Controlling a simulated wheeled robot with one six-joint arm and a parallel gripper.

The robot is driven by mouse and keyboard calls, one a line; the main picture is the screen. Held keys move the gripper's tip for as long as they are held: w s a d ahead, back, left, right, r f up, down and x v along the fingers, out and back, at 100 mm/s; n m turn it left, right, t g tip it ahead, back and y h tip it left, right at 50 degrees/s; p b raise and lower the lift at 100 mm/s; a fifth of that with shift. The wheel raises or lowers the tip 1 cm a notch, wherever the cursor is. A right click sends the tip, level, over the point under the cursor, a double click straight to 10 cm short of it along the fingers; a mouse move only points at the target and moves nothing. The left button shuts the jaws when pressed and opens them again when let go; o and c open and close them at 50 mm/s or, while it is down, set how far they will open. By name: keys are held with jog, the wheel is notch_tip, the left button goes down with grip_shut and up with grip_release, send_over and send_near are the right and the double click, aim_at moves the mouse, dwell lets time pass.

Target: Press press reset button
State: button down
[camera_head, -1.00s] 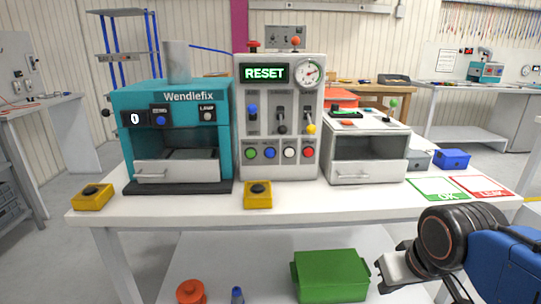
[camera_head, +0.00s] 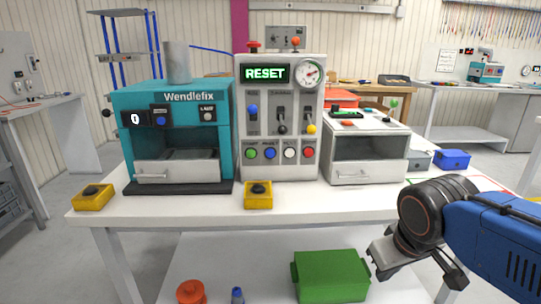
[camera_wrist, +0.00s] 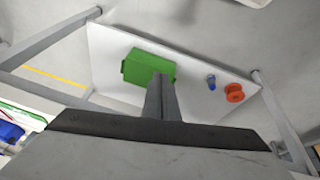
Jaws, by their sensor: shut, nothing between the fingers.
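The grey control panel (camera_head: 279,168) stands at the middle back of the white table, its screen reading RESET. Its lower row has a green button (camera_head: 251,153), a blue button (camera_head: 270,153), a white button (camera_head: 289,153) and a red button (camera_head: 308,153); the small labels above are hard to read. The teal Wendlefix press (camera_head: 127,105) to the left has its own blue button (camera_head: 160,122) and a pale button (camera_head: 208,116). My gripper (camera_head: 376,268) is shut and empty, low in front of the table, well apart from all buttons. It also shows in the wrist view (camera_wrist: 160,80).
Yellow button boxes (camera_head: 258,202) (camera_head: 93,203) stand along the table's front edge. A white drawer unit (camera_head: 365,170) stands right of the panel. A green bin (camera_head: 331,281), a red container (camera_head: 191,292) and a blue bottle (camera_head: 237,295) are on the lower shelf.

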jog(key=w+a+r+n+t+h, duration=0.2)
jog(key=w+a+r+n, duration=0.3)
jog(key=w+a, duration=0.6)
jog(key=w+a+r+n+t+h, duration=0.3)
jog(key=w+a+r+n+h, duration=0.1)
jog(key=w+a+r, duration=0.5)
jog(key=w+a+n, duration=0.1)
jog(key=w+a, duration=0.1)
jog(key=a, duration=0.1)
jog(key=shift+a+r, duration=0.1)
send_near(268, 157)
jog(key=shift+w+d+f, duration=0.35)
jog(key=shift+d+f, duration=0.25)
jog(key=shift+d, duration=0.2)
jog(key=shift+w+d+f, duration=0.35)
jog(key=shift+d+f, duration=0.25)
jog(key=shift+d, duration=0.15)
jog(key=shift+w+d+f, duration=0.35)
jog(key=shift+d+f, duration=0.25)
jog(key=shift+d, duration=0.2)
jog(key=shift+w, duration=0.15)
jog(key=shift+w, duration=0.25)
